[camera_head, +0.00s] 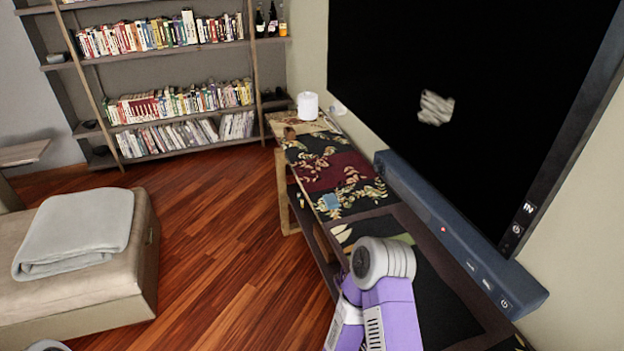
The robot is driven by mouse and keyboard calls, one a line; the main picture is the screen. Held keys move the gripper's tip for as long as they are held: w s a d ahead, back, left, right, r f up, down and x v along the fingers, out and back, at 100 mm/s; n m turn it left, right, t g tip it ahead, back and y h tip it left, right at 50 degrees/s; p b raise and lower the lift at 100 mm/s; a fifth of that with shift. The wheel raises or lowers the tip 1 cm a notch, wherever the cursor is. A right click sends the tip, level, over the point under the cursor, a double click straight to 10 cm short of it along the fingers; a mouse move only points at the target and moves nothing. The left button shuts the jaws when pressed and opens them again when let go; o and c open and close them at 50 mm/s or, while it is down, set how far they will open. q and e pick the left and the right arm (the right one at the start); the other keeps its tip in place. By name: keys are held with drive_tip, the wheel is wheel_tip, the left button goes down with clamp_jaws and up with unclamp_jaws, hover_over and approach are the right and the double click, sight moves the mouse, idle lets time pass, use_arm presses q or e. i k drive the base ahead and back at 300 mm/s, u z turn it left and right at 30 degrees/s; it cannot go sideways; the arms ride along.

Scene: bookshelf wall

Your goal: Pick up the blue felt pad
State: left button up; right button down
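A small light-blue square, which looks like the blue felt pad (329,202), lies near the left edge of the long low console table (340,233). It sits on a dark, leaf-patterned part of the cloth. Nothing covers it. A purple and grey link of my arm rises in front of the table's near part, nearer to me than the pad and apart from it in the picture. Neither of my grippers' fingers shows in this view.
A blue soundbar (450,235) and a large dark screen (450,80) line the table's right side. A white cylinder (308,106) stands at its far end. A padded bench (85,290) with a folded blanket (78,232) stands left. The wooden floor between is clear.

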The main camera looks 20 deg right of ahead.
sight(330, 202)
drive_tip(key=i, duration=3.4)
drive_tip(key=z, duration=3.6)
drive_tip(key=i, duration=0.5)
drive_tip(key=z, duration=0.05)
